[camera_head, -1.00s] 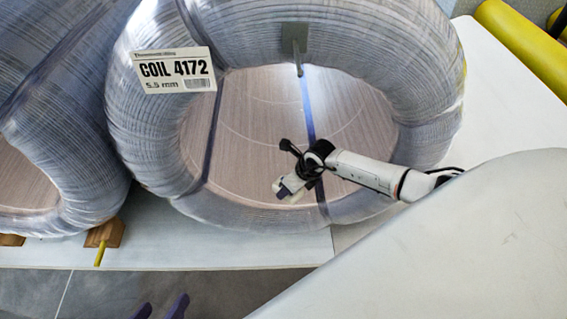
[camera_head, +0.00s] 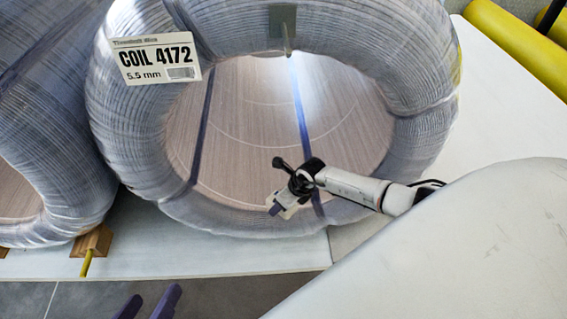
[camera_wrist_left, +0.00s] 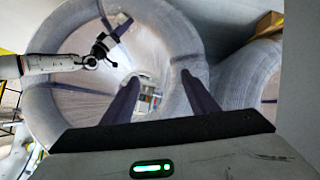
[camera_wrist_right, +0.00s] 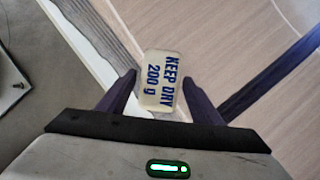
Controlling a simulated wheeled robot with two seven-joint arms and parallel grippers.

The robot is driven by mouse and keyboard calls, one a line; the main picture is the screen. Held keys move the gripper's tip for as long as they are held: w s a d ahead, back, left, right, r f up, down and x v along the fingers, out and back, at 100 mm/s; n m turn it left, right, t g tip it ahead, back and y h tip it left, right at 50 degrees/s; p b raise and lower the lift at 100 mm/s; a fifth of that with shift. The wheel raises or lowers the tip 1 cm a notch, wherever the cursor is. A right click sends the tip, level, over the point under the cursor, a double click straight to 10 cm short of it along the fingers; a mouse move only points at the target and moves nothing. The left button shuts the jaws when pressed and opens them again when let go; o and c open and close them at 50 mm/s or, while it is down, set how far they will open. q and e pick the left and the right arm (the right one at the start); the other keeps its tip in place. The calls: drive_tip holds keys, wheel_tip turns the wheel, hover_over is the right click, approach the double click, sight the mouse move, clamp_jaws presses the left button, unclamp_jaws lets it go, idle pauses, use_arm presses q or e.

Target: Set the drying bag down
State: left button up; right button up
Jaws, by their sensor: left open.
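The drying bag (camera_wrist_right: 160,80) is a small pale packet printed "KEEP DRY 200 g". In the right wrist view it sits between the two purple fingers of my right gripper (camera_wrist_right: 160,78), which is closed to about its width. In the head view my right gripper (camera_head: 279,209) is low inside the opening of the wrapped coil (camera_head: 120,120) labelled COIL 4172, near its lower inner rim; the bag is hardly distinguishable there. My left gripper (camera_head: 147,303) is open and empty, its purple tips at the bottom edge, in front of the table.
A second wrapped coil (camera_head: 50,150) stands at the left. A wooden block (camera_head: 94,240) with a yellow peg lies between the coils on the white table (camera_head: 200,258). Yellow rolls (camera_head: 510,45) lie at the back right. Blue bands cross the coil's opening.

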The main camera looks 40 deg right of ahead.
drive_tip(key=shift+o, duration=0.2)
drive_tip(key=shift+r, duration=0.4)
use_arm(q)
drive_tip(key=s+a+f+g+y+p, duration=0.1)
drive_tip(key=a+f+y+p, duration=0.2)
drive_tip(key=p, duration=0.4)
drive_tip(key=shift+s+a+f+g+p, duration=0.15)
drive_tip(key=shift+a+f+g+p, duration=0.2)
drive_tip(key=shift+a+f, duration=0.3)
use_arm(e)
drive_tip(key=v, duration=1.1)
drive_tip(key=shift+s+r, duration=0.2)
drive_tip(key=shift+s, duration=0.05)
use_arm(q)
drive_tip(key=shift+d, duration=0.1)
use_arm(e)
drive_tip(key=shift+d, duration=0.1)
